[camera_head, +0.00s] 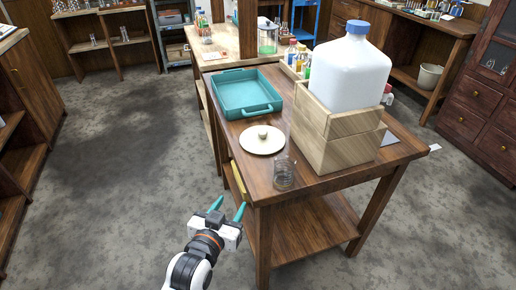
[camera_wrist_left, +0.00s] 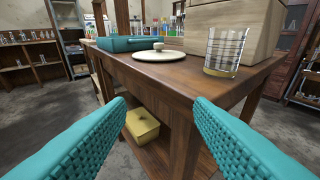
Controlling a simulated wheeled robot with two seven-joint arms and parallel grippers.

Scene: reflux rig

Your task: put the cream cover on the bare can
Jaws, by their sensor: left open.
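The cream cover (camera_head: 262,140), a round disc with a small knob on top, lies flat on the wooden table. It also shows in the left wrist view (camera_wrist_left: 158,54). The bare can (camera_head: 284,174) is a clear, lidless glass cylinder standing upright near the table's front edge, nearer to me than the cover. In the left wrist view the can (camera_wrist_left: 226,52) stands right of the cover. My left gripper (camera_head: 228,207) is open and empty, in front of the table's near edge and apart from both. Its teal fingers (camera_wrist_left: 160,125) frame the wrist view. My right gripper is not in view.
A teal tray (camera_head: 245,92) lies behind the cover. A wooden crate (camera_head: 338,130) with a big white jug (camera_head: 348,70) stands right of the can. A yellow box (camera_wrist_left: 143,125) sits below the tabletop.

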